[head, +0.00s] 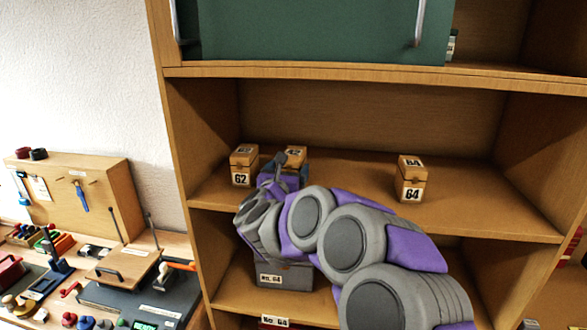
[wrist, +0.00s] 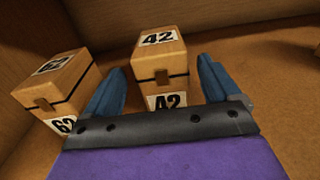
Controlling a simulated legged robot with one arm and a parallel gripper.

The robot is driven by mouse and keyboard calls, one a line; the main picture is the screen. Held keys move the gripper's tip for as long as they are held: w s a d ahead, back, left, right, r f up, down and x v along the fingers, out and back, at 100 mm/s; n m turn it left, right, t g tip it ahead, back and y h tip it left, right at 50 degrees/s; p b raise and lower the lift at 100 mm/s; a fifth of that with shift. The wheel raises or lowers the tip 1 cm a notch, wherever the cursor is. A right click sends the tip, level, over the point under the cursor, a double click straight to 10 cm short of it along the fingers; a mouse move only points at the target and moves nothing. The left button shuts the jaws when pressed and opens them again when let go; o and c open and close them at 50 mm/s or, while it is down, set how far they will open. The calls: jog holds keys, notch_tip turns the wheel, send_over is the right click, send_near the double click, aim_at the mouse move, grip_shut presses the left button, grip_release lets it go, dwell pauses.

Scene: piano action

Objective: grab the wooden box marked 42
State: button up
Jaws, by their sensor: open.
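The wooden box marked 42 (wrist: 160,72) stands upright on the shelf in the wrist view, with a dark line around it and a small wooden catch. In the head view only its top part (head: 295,152) shows behind my arm. My gripper (wrist: 165,90) is open, with its blue fingers to the left and right of the box. The lower part of the box is hidden by the gripper's dark bar.
A box marked 62 (head: 243,166) stands just left, near my left finger; it also shows in the wrist view (wrist: 62,88). A box marked 64 (head: 411,178) stands farther right. The shelf (head: 470,205) between is clear. The upper shelf board (head: 370,77) lies above.

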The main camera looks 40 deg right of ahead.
jog(key=shift+r+x, duration=0.2)
jog(key=shift+x, duration=2.55)
jog(key=shift+s+d, duration=0.1)
jog(key=c, duration=1.2)
